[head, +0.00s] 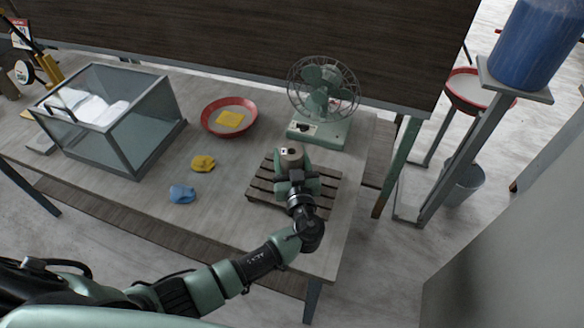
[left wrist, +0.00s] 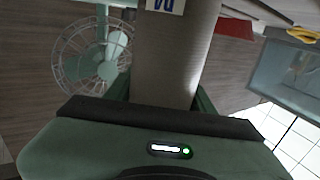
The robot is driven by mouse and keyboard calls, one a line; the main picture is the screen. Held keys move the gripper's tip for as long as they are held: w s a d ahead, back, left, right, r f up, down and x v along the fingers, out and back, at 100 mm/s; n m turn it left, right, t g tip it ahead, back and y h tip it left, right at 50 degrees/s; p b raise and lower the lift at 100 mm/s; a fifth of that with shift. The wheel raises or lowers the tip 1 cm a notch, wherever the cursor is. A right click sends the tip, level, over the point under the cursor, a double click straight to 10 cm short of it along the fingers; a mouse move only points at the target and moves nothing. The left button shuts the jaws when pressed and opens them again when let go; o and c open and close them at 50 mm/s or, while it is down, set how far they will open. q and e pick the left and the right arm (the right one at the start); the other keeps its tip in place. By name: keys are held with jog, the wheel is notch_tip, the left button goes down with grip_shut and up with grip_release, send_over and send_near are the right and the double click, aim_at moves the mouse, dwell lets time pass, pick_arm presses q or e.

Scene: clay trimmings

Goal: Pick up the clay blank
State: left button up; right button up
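The clay blank (head: 291,158) is a grey-beige cylinder at the far side of my left gripper in the head view. In the left wrist view the clay blank (left wrist: 175,60) runs up the middle, with a white and blue label at the top edge. My left gripper (head: 293,170) is over the slatted wooden board (head: 262,190). Its green fingers (left wrist: 162,95) lie along both sides of the blank with no visible gap, so it looks shut on it. The blank's lower end is hidden, so I cannot tell whether it touches the board. My right gripper is not in view.
A green fan (head: 322,95) stands just behind the board. A red bowl (head: 208,118) with a yellow piece in it, a yellow lump (head: 203,163), a blue lump (head: 182,194) and a glass box (head: 140,130) are to the left. The table's front left is clear.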

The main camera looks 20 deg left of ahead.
pick_arm(q)
grip_shut()
jog(key=shift+r, duration=0.1)
